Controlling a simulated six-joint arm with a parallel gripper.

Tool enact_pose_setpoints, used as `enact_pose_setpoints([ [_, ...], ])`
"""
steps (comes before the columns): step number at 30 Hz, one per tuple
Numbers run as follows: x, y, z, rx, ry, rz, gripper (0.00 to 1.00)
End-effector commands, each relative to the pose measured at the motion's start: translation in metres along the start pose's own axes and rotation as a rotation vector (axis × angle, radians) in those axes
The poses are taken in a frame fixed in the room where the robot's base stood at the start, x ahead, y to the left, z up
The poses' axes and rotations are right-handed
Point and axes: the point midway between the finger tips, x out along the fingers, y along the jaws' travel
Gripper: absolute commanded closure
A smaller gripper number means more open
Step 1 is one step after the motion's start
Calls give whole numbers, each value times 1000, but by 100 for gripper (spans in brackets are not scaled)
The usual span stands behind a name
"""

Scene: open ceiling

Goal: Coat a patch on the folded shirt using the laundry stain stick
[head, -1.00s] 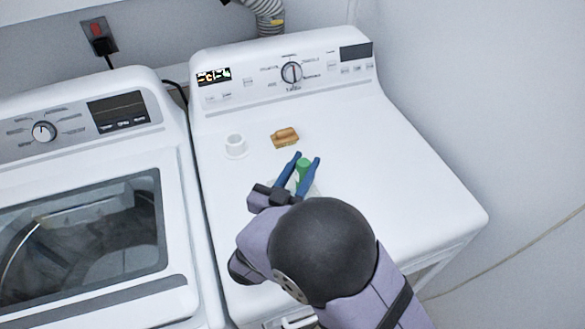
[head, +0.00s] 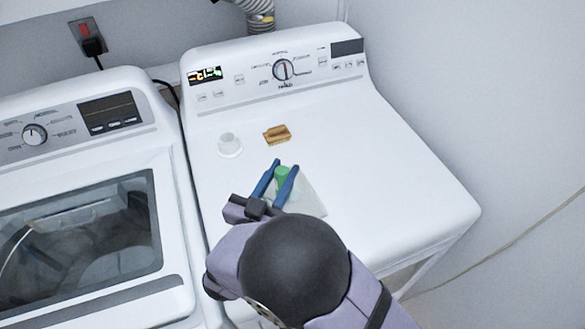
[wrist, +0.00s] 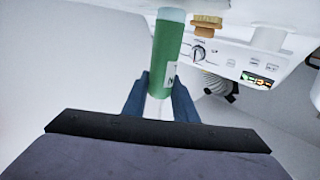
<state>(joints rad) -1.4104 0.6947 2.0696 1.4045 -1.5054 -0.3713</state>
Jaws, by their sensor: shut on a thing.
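The laundry stain stick, a green cylinder (head: 283,174), is held between the blue fingers of my gripper (head: 275,181). In the wrist view the green stick (wrist: 166,55) with a pale label stands up between the fingers (wrist: 160,100); its end is pale. The folded shirt (head: 312,201) is a pale, flat patch on the dryer top, showing to the right of and below my fingers; my gripper and arm hide the rest. The gap between stick and shirt cannot be told, and no coating shows clearly.
A white cup-like holder (head: 229,144) and a tan brush-like block (head: 277,134) stand behind my gripper on the white dryer (head: 390,160). The control panel (head: 275,72) rises at the back. The dryer top to the right is clear. A washer (head: 80,215) stands at left.

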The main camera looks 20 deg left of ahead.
Motion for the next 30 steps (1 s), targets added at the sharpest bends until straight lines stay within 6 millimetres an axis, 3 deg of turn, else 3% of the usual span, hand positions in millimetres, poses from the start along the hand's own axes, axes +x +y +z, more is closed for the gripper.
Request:
enact_pose_setpoints([
  [6, -14, -13, -2, -2, 0, -2, 97],
  [30, 42, 40, 0, -1, 0, 3, 97],
])
